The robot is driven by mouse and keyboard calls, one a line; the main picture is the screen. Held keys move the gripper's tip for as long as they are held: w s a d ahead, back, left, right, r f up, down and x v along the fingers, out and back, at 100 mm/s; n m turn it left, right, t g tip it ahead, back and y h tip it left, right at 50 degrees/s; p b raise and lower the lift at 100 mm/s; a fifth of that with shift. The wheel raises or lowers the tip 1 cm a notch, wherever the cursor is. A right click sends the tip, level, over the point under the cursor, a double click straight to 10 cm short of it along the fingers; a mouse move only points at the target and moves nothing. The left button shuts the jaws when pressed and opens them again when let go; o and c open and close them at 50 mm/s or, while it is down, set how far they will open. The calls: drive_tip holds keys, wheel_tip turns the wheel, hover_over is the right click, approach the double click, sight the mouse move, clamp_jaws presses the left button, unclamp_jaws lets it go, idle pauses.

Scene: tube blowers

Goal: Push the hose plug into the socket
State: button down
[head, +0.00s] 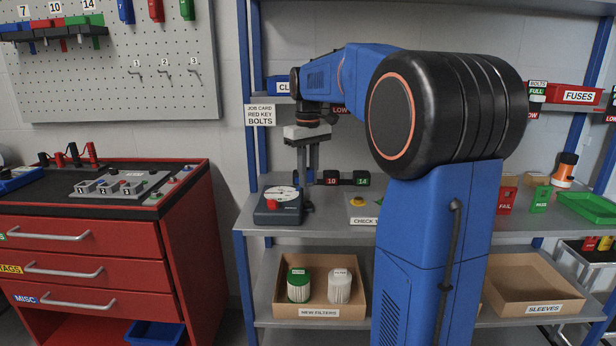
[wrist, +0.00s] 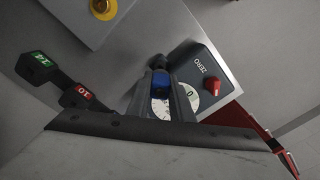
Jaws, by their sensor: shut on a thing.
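My gripper (head: 307,180) points down over the middle shelf, beside a dark gauge box with a red knob (head: 280,207). In the wrist view my gripper (wrist: 161,90) is shut on a small blue-and-black piece (wrist: 161,80). I cannot tell whether this piece is the hose plug. Its lower end is hidden by the fingers. The gauge box's white dial (wrist: 187,102) is partly covered by the fingers; its ZERO plate (wrist: 208,70) shows beside them. I cannot make out a hose or a socket with certainty in either view.
Black pieces labelled 10 (head: 332,178) and 14 (head: 361,178) stand right of the gripper. A box with a yellow button (head: 359,202) is near them. A filter carton (head: 320,312) sits below. A red tool cabinet (head: 110,240) stands left.

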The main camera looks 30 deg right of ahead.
sight(308, 187)
drive_tip(key=n, duration=0.5)
drive_tip(key=shift+r+n, duration=0.15)
drive_tip(key=shift+n, duration=0.15)
drive_tip(key=n, duration=0.4)
drive_tip(key=shift+r+n, duration=0.1)
drive_tip(key=shift+n, duration=0.2)
drive_tip(key=shift+f, duration=2.2)
drive_tip(key=shift+f, duration=0.7)
drive_tip(key=c, duration=1.5)
unclamp_jaws()
wheel_tip(308, 187, up, 17)
drive_tip(key=shift+r, duration=0.2)
